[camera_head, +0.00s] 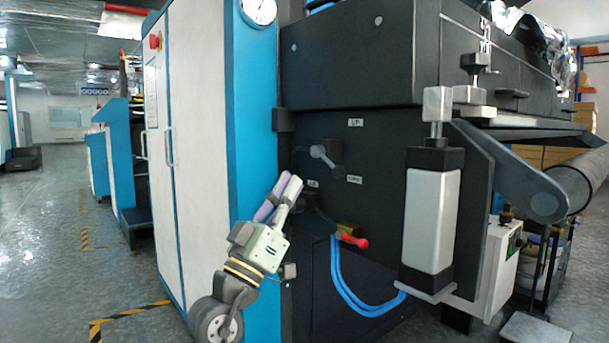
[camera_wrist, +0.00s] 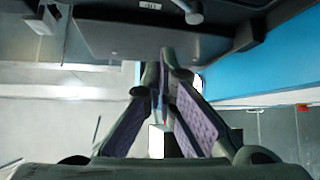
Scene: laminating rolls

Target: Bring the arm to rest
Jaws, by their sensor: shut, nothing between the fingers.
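My gripper (camera_head: 292,188) is in front of the dark side panel of the laminating machine (camera_head: 350,60) in the head view, tilted up and to the right. Its purple-padded fingers are shut and hold nothing. In the wrist view the fingers of my gripper (camera_wrist: 165,62) come together at the tips, with the dark machine panel (camera_wrist: 150,35) beyond them. The head view cannot show clearly whether the fingertips touch the panel.
A grey lever (camera_head: 325,158) and a red-tipped valve handle (camera_head: 355,241) stick out near my gripper. Blue hoses (camera_head: 345,290) hang below. A white cylinder (camera_head: 430,220) and a roller (camera_head: 585,180) are to the right. Open floor (camera_head: 45,240) lies to the left.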

